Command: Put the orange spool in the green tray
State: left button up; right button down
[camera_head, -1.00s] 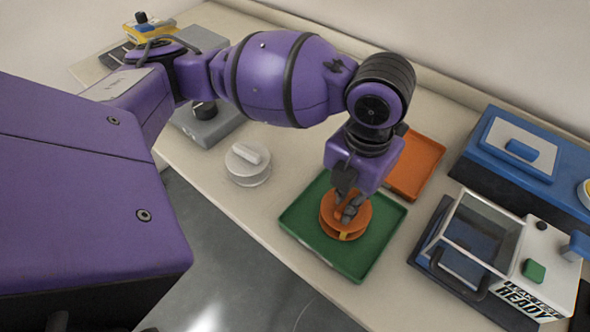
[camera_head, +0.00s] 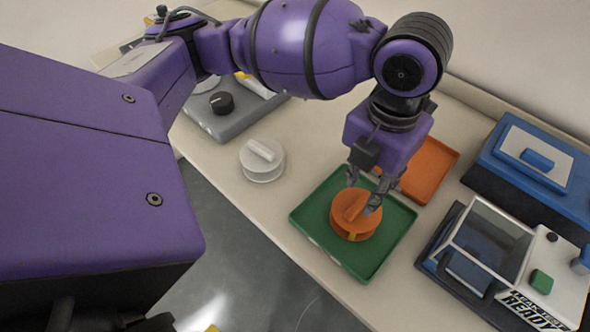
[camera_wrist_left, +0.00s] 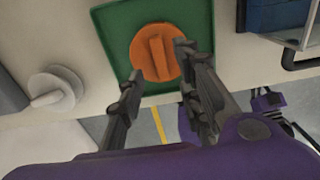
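The orange spool (camera_head: 356,215) sits inside the green tray (camera_head: 371,267), its handle bar facing up. My left gripper (camera_head: 363,191) is just above the spool in the head view, with its fingers spread apart and nothing between them. In the left wrist view the open fingers (camera_wrist_left: 158,84) show in front of the spool (camera_wrist_left: 157,53) and the green tray (camera_wrist_left: 109,18), with the spool's handle clear of both fingertips. My right gripper is not in view.
A white spool (camera_head: 262,160) stands left of the tray. An orange tray (camera_head: 430,170) lies behind the green one. A leak test box with a clear lid (camera_head: 490,240) and a blue-lidded case (camera_head: 535,160) stand at the right. A grey device (camera_head: 225,118) is at the back left.

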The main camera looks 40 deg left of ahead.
aim_at(360, 202)
pick_arm(q)
notch_tip(360, 202, up, 7)
jog(key=shift+p, duration=0.45)
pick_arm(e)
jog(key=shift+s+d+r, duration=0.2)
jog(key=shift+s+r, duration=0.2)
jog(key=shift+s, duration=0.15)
pick_arm(q)
jog(key=shift+f, duration=0.15)
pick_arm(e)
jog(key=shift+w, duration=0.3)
